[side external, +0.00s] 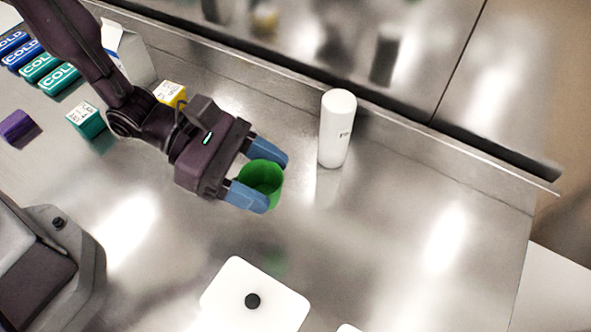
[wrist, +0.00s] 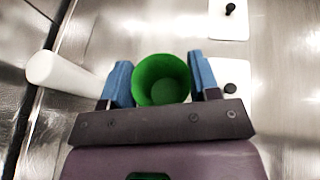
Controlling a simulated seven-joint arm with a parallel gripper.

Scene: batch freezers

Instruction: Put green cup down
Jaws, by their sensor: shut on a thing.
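A green cup (side external: 262,178) is held between the two blue fingertips of my gripper (side external: 257,180) in the side external view. The cup is upright or nearly so, with its open top visible. A faint green reflection shows on the steel lower in the picture, and the cup appears to be above the counter. In the wrist view the cup (wrist: 162,79) sits between the blue fingers of my gripper (wrist: 160,80), and its empty inside shows.
A white cylinder (side external: 337,129) stands on the steel counter (side external: 400,235) right of my gripper. A white plate with a black knob (side external: 278,303) lies at the front. Teal (side external: 86,120), yellow (side external: 171,93) and purple (side external: 17,127) blocks are at left. The counter's right side is clear.

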